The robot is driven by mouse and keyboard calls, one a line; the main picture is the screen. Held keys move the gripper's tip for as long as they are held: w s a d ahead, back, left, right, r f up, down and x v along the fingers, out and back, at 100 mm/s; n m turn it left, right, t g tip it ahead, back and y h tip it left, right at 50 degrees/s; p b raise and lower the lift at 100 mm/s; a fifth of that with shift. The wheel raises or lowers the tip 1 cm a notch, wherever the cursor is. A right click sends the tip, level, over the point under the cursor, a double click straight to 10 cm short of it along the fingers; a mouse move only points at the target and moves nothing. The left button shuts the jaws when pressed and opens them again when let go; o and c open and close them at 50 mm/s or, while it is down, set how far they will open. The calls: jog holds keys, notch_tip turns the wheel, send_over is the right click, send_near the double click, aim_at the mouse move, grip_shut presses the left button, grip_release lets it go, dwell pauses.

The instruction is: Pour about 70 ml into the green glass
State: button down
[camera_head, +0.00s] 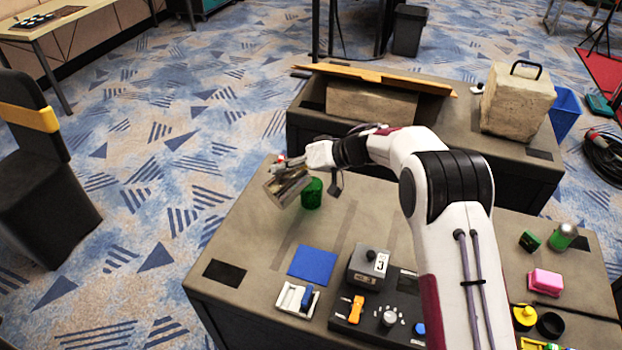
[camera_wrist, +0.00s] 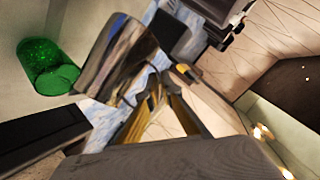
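The green glass (camera_head: 312,193) stands upright on the brown table near its far left part. It also shows in the wrist view (camera_wrist: 47,68) at the left. My gripper (camera_head: 288,172) is shut on a shiny metal container (camera_head: 286,189), which is strongly tilted just left of the glass and partly overlaps it in the head view. In the wrist view the container (camera_wrist: 114,62) is between the glass and my gripper's fingers (camera_wrist: 168,88). I cannot see its contents, any stream, or the level in the glass.
In front on the table are a blue square (camera_head: 312,265), a white-and-blue item (camera_head: 297,299) and a grey box (camera_head: 368,267). A second table holds a stone block (camera_head: 517,100).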

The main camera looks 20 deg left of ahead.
aim_at(270, 190)
jog(key=shift+w+d+r+b, duration=0.15)
jog(key=shift+w+r+b, duration=0.05)
jog(key=shift+w+b, duration=0.15)
dwell(0.4)
jog(key=shift+s, duration=0.1)
jog(key=shift+s+a+f, duration=0.1)
jog(key=shift+s+a, duration=0.1)
jog(key=shift+s, duration=0.1)
jog(key=s+f, duration=0.1)
jog(key=s+a+f+n+t+h, duration=0.1)
jog(key=shift+s+a+f+t, duration=0.15)
jog(key=shift+s+t, duration=0.15)
jog(key=shift+s, duration=0.1)
jog(key=shift+s+a+n+t+h, duration=0.15)
jog(key=shift+s+n+t+h, duration=0.05)
jog(key=shift+n+t+h, duration=0.25)
jog(key=shift+s+a, duration=0.1)
jog(key=shift+s, duration=0.1)
jog(key=shift+s+f+n+t+h, duration=0.15)
jog(key=shift+f+n+t+h, duration=0.15)
jog(key=shift+f, duration=0.25)
jog(key=shift+a+f, duration=0.1)
